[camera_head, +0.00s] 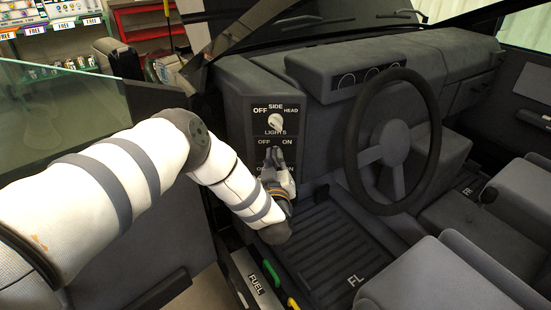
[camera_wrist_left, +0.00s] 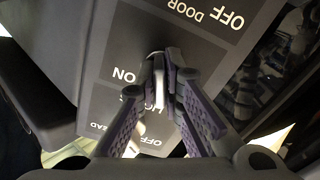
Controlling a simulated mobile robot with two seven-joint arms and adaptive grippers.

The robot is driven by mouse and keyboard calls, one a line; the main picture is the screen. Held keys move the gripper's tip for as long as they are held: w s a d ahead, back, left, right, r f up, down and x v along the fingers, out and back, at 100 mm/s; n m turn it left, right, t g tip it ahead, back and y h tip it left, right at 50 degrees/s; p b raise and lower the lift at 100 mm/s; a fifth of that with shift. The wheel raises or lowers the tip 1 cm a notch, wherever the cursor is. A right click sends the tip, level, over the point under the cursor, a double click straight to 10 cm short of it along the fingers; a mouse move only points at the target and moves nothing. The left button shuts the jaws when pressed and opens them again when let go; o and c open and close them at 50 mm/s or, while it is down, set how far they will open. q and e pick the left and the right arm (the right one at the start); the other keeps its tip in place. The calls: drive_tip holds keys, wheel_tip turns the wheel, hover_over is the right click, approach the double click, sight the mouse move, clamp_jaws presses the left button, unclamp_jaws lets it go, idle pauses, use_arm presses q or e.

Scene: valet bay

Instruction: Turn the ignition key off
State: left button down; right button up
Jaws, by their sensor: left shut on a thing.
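My left gripper (camera_head: 273,156) is at the dark dash panel (camera_head: 236,95) left of the steering wheel, below the lights knob (camera_head: 275,121). In the left wrist view my left gripper (camera_wrist_left: 160,60) is shut, its fingertips together on a small pale knob or key (camera_wrist_left: 157,92) standing out from the panel. The fingers hide most of it, so I cannot tell its exact shape or angle. The panel appears upside down there, with "ON", "OFF" and "DOOR" readable. The ignition's own label is not clearly readable. My right gripper is not in view.
The steering wheel (camera_head: 392,142) stands right of my gripper. Seats (camera_head: 440,275) fill the lower right. The open door (camera_head: 130,225) is on the left, under my arm. A green lever (camera_head: 272,272) and a "FUEL" label (camera_head: 256,285) lie low by the sill.

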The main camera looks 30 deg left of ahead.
use_arm(q)
drive_tip(key=shift+f+n, duration=0.1)
drive_tip(key=shift+n, duration=0.5)
drive_tip(key=c, duration=1.7)
unclamp_jaws()
drive_tip(key=shift+s+d, duration=0.1)
drive_tip(key=v, duration=1.2)
